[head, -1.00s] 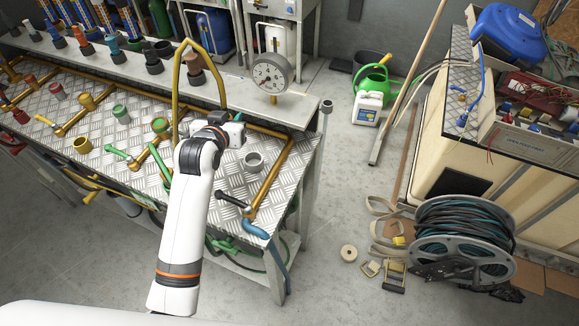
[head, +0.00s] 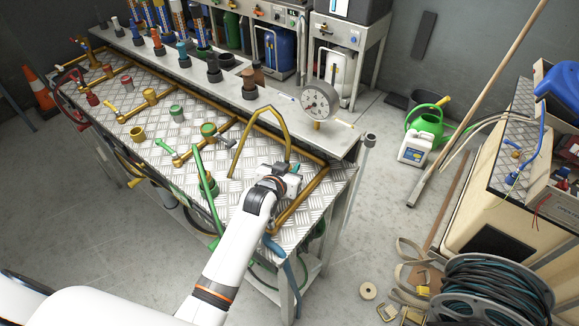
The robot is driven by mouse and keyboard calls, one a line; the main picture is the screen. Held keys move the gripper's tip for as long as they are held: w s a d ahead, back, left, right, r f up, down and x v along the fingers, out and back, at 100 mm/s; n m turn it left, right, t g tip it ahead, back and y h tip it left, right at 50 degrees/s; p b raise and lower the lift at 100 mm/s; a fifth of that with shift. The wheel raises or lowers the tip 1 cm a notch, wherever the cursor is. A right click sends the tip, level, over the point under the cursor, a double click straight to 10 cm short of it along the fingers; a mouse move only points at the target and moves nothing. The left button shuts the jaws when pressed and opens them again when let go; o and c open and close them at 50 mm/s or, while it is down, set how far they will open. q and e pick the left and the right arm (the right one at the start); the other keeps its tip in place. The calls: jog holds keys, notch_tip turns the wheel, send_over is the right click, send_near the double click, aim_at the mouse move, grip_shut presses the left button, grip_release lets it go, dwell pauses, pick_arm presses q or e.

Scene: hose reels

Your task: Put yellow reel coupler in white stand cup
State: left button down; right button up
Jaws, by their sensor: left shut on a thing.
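My left gripper (head: 284,174) is low over the right end of the bench, close to its metal tread plate (head: 225,158). It is shut on the end of the yellow hose (head: 263,110), which arches up from the plate and comes down into the jaws. The yellow coupler at that end is mostly hidden by the gripper. The white cup does not show clearly; the gripper and wrist cover that part of the plate. I cannot tell whether the coupler touches the cup. My right gripper is not in view.
A round gauge (head: 320,100) stands just behind the gripper. A green cup (head: 208,130) and a yellow cup (head: 138,133) stand to the left. A green hose (head: 205,180) rises at the front edge. Brass pipes run along the plate. The floor right of the bench is partly clear.

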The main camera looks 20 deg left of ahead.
pick_arm(q)
jog(key=shift+f, duration=0.15)
jog(key=c, duration=1.2)
grip_release()
jog(key=shift+r, duration=0.2)
jog(key=shift+s, duration=0.25)
jog(key=b+v, duration=0.1)
jog(key=v, duration=0.9)
jog(key=shift+s, duration=0.1)
jog(key=shift+s+a+r, duration=0.1)
jog(key=shift+s+r, duration=0.2)
jog(key=shift+s, duration=0.3)
